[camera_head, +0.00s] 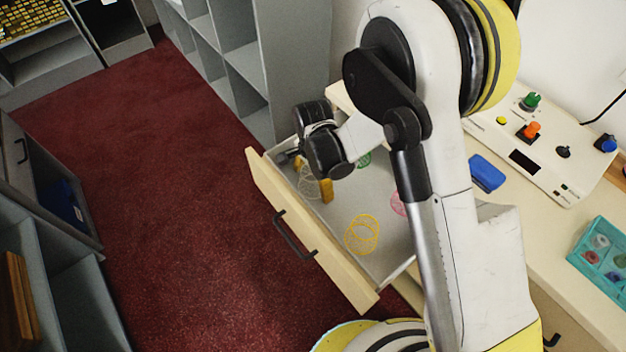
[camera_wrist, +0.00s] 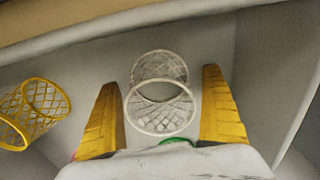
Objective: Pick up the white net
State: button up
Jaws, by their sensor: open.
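The white net (camera_wrist: 160,108) is a small mesh basket shape with two rims, lying in the open drawer (camera_head: 349,281). In the wrist view it sits between the two yellow fingers of my gripper (camera_wrist: 166,115), with a gap on each side. My gripper is open and shows no contact with the net. In the head view my gripper (camera_head: 313,180) is over the far end of the drawer, and the white net (camera_head: 306,185) shows beside a yellow finger, partly hidden.
A yellow net (camera_head: 362,234) lies nearer in the drawer and also shows at left in the wrist view (camera_wrist: 38,105). A green net (camera_head: 364,159) and a pink net (camera_head: 398,204) are partly hidden. The drawer walls stand close around my gripper.

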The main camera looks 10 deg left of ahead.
jog(key=c, duration=0.9)
jog(key=shift+r, duration=0.15)
